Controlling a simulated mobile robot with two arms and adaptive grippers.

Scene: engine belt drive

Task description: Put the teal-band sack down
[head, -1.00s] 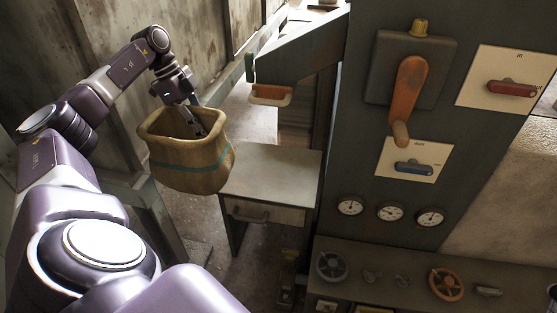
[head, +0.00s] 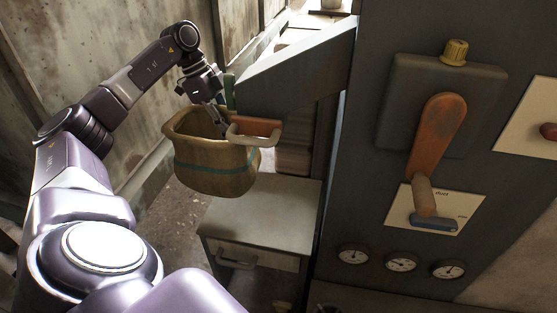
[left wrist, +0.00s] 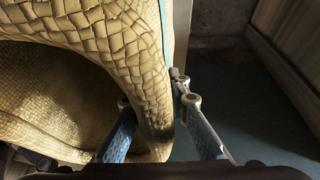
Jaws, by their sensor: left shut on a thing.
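The teal-band sack (head: 212,176) is a tan woven open-topped bag with a teal stripe around it. It hangs upright in the head view, in front of and above the small grey cabinet (head: 285,212). My left gripper (head: 220,126) is shut on the sack's rim. In the left wrist view the gripper's fingers (left wrist: 158,112) sit on either side of the woven sack wall (left wrist: 115,45), one inside and one outside. Whether the sack touches the cabinet top cannot be told; it appears held clear. My right gripper is not in view.
An orange-and-pale handle (head: 254,138) under the dark sloping chute (head: 297,75) overlaps the sack's right rim in the picture. A dark panel with an orange lever (head: 437,135) and gauges (head: 401,261) stands right. The cabinet top looks bare.

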